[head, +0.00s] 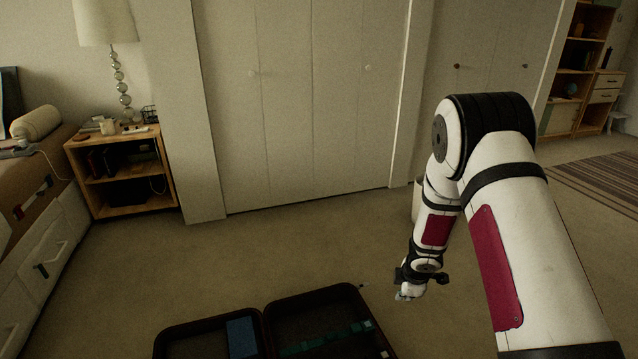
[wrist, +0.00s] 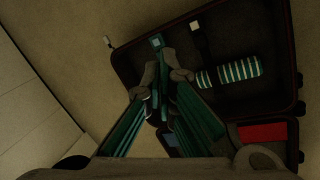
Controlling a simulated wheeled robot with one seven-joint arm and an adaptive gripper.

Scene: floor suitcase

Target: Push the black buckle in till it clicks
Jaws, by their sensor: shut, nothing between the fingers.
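An open dark suitcase (head: 313,293) lies on the carpet at the bottom of the head view. It fills the right of the wrist view (wrist: 292,40). A teal strap (head: 325,341) runs across its right half. In the wrist view, a small teal-and-pale piece (wrist: 157,42) lies just beyond my fingertips. A small pale tab (wrist: 194,26) on a dark strip lies right of it. I cannot clearly make out the black buckle. My gripper (wrist: 166,76) is shut and empty over the suitcase's edge area; in the head view it hangs right of the suitcase (head: 405,295).
A striped teal-and-white roll (wrist: 240,70) and a red item (wrist: 262,132) lie in the suitcase. A blue item (head: 241,338) lies in its left half. A wooden nightstand (head: 125,175) and closet doors (head: 310,110) stand behind. The carpet between is clear.

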